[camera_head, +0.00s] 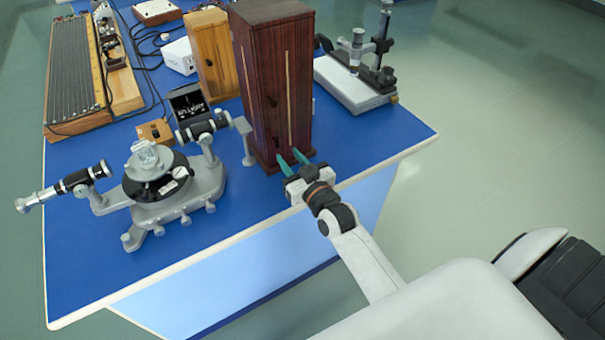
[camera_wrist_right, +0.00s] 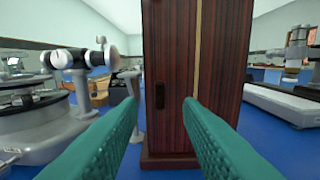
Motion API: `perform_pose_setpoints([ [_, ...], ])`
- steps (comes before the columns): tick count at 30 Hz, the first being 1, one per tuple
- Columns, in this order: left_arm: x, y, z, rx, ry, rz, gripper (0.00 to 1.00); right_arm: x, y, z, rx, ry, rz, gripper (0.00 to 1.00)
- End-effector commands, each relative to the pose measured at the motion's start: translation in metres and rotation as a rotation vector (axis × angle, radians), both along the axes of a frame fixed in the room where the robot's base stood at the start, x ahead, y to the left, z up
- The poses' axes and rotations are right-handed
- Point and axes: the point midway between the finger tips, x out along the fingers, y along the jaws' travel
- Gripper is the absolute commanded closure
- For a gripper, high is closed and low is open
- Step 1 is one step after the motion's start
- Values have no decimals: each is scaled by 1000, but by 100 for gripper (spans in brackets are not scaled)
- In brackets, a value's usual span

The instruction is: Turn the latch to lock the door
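A tall dark red-brown wooden cabinet (camera_head: 265,60) stands upright near the front edge of the blue table, with pale vertical strips on its faces. In the right wrist view the cabinet (camera_wrist_right: 221,70) fills the middle. A small dark oblong fitting (camera_wrist_right: 160,96) shows on it there; I cannot tell whether this is the latch or which way it is turned. My right gripper (camera_head: 290,159) has its two teal fingers apart, pointing at the cabinet's lower part. In the wrist view the open gripper (camera_wrist_right: 162,108) has nothing between its fingers. My left gripper is not in view.
A grey spectrometer (camera_head: 155,190) stands left of the cabinet, with a small post close beside it. A microscope-like instrument on a white base (camera_head: 352,88) stands to the right. A lighter wooden box (camera_head: 212,52) is behind. The blue tabletop (camera_head: 388,132) is clear at right.

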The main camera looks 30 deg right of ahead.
Motion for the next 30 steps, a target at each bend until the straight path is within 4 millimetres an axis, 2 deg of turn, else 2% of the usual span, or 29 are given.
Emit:
perform_pose_setpoints([
  [3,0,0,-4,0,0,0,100,-27,-1,-3,0,3,0,67],
  [10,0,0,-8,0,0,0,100,-59,-2,-1,0,1,0,67],
  [15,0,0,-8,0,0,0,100,-65,-3,0,0,0,0,67],
  [30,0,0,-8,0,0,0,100,-65,-2,0,0,6,2,67],
])
